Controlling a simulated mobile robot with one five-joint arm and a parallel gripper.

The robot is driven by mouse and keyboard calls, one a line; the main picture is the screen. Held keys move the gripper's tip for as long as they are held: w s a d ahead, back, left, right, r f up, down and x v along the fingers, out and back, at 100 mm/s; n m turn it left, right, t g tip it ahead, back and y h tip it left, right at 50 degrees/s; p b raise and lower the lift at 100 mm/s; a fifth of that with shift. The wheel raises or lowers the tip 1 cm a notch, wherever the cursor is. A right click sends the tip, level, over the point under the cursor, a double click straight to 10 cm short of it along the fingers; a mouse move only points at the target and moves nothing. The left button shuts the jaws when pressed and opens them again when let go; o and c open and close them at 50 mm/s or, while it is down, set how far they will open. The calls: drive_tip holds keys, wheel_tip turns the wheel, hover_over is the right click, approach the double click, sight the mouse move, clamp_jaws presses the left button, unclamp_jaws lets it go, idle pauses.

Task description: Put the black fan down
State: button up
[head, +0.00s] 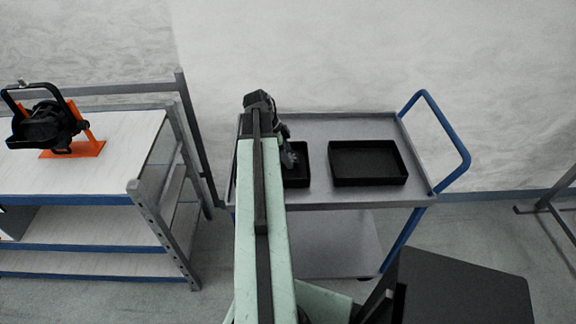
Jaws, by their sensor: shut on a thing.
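My arm reaches forward over the grey top of the trolley. My gripper (290,158) points down at the left black tray (300,181), low over it or inside it. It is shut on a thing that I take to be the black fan. The fan is hidden by my arm and gripper or lost against the dark tray, so I cannot make out its shape, nor whether it touches the tray floor. My arm also covers the left part of this tray.
A second black tray (368,163), empty, sits to the right on the trolley (320,128), which has a blue handle (440,125). At left, a black lamp (45,125) with an orange stand (78,148) is on a white-topped bench (130,135). A wall is behind.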

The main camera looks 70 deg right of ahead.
drive_tip(key=shift+f+b, duration=0.8)
drive_tip(key=shift+f, duration=0.65)
drive_tip(key=o, duration=1.3)
drive_tip(key=shift+r, duration=0.1)
drive_tip(key=shift+o, duration=0.2)
drive_tip(key=shift+r+p, duration=0.3)
drive_tip(key=shift+p, duration=0.1)
drive_tip(key=p+v, duration=1.1)
drive_tip(key=shift+w+r, duration=0.2)
drive_tip(key=shift+r, duration=0.2)
